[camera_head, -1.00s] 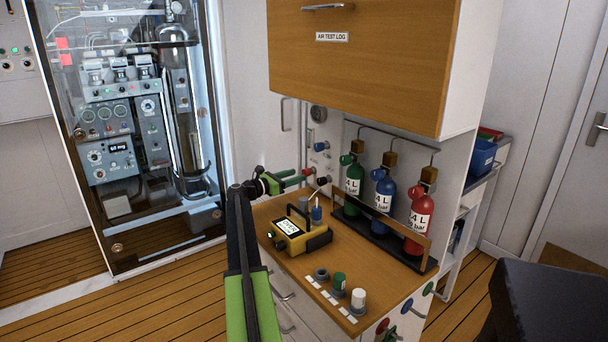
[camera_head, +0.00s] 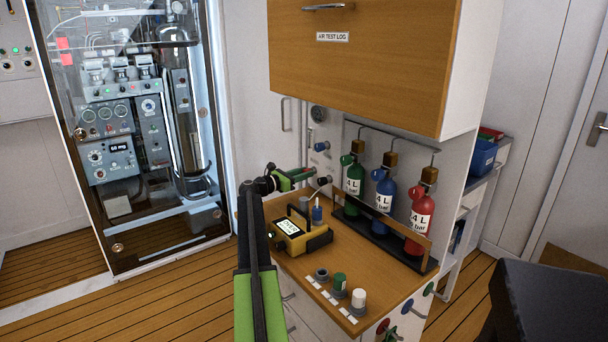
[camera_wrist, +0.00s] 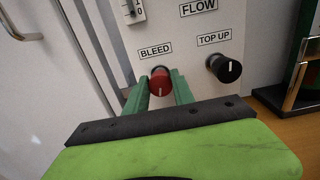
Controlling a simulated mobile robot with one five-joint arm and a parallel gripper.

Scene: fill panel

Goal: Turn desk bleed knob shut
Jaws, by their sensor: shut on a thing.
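The bleed knob (camera_wrist: 160,82) is a red knob with a pale line on its face, under a BLEED label (camera_wrist: 155,50) on the white panel in the wrist view. The line points downward. My gripper (camera_wrist: 160,92) is shut on the knob, with one green finger on each side. In the head view my gripper (camera_head: 312,173) reaches over the desk (camera_head: 262,222) to the panel, and its fingers hide the red knob there.
A black TOP UP knob (camera_wrist: 224,68) sits right of the bleed knob. A yellow meter (camera_head: 300,236) stands on the desk below my arm. Green, blue and red cylinders (camera_head: 420,212) stand in a rack to the right. A wooden cabinet (camera_head: 365,60) hangs above.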

